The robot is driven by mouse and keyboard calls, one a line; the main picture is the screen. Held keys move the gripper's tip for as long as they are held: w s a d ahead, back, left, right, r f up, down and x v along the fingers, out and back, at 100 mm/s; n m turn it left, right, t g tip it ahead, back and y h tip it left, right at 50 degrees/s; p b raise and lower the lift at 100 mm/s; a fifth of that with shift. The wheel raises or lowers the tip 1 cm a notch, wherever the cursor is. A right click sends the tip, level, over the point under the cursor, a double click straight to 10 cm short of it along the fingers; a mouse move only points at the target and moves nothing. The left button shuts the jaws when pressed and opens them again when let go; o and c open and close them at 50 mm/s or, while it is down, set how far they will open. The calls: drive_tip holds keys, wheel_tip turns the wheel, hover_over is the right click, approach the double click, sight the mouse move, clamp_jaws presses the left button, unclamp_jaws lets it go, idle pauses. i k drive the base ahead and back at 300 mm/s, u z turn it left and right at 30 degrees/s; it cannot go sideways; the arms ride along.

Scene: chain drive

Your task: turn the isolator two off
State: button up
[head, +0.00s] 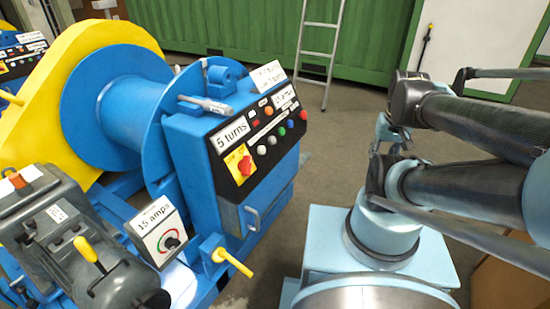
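A red rotary switch (244,164) sits on a yellow plate at the left end of the black control panel (262,139) on the blue winch housing. It looks like an isolator, but I cannot read a number on it. A similar red switch (3,69) shows on another panel at the far left edge. I cannot tell from labels which is isolator two, nor read either switch's position. My dark, light-blue-jointed arm is folded at the right, apart from the panel. I cannot make out my gripper's fingers.
A "5 turns" sign (231,132) is above the red switch. A "15 amps" dial box (160,235), a yellow-handled lever (90,252) and a yellow crank (231,261) stand lower left. Grey floor (325,150) is open between the winch and my arm. A ladder (318,55) leans behind.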

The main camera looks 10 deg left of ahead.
sight(244, 166)
drive_tip(key=z, duration=0.15)
drive_tip(key=k, duration=2.55)
drive_tip(key=u, duration=0.7)
drive_tip(key=i, duration=1)
